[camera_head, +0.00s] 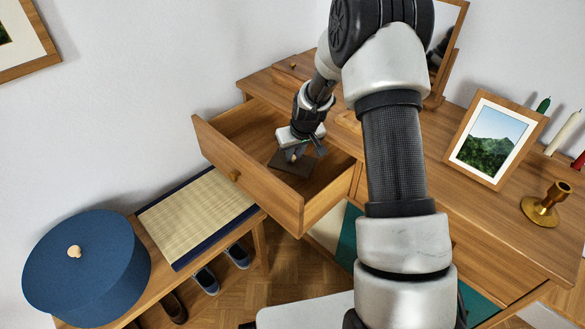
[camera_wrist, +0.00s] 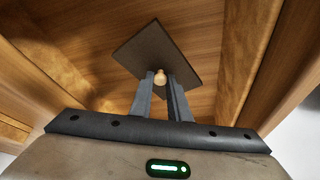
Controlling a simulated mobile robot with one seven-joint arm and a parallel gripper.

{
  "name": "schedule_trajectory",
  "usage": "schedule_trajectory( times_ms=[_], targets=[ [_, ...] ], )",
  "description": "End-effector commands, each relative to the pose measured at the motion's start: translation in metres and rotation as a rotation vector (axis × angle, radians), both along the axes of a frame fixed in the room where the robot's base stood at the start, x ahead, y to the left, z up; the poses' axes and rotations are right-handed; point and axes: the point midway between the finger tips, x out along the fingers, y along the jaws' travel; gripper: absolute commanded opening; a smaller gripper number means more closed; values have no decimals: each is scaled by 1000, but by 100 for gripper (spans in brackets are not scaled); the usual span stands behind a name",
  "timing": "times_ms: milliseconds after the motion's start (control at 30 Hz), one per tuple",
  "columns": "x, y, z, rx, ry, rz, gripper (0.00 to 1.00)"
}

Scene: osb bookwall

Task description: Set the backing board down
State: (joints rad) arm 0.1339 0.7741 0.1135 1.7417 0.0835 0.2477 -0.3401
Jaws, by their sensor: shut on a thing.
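The backing board (camera_head: 289,166) is a thin dark grey-brown square inside the open wooden drawer (camera_head: 252,184). It also shows in the wrist view (camera_wrist: 155,44), with a small pale wooden knob (camera_wrist: 159,76) on its face. My gripper (camera_head: 294,153) reaches down into the drawer from above. In the wrist view its fingers (camera_wrist: 160,84) are shut on the knob. The board looks roughly flat and close to the drawer floor; I cannot tell whether it touches it. My gripper hides part of the board in the head view.
The drawer walls stand around my gripper, and the drawer floor beside the board is bare. The desk top (camera_head: 490,215) holds a framed landscape picture (camera_head: 488,143), a mirror, candles and a brass candlestick (camera_head: 547,204). A bench with a woven mat (camera_head: 197,215) and a blue round box (camera_head: 85,265) stands left.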

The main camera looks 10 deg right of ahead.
Motion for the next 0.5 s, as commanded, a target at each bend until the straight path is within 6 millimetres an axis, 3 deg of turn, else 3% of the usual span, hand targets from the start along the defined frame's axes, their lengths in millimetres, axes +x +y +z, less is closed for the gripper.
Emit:
schedule_trajectory(
  times_ms=[33, 100, 500],
  targets=[
    [-1, 0, -15, 1, 3, -1, 0],
    [0, 0, -25, 0, 2, 0, 0],
    [0, 0, -69, 0, 1, 0, 0]
  ],
)
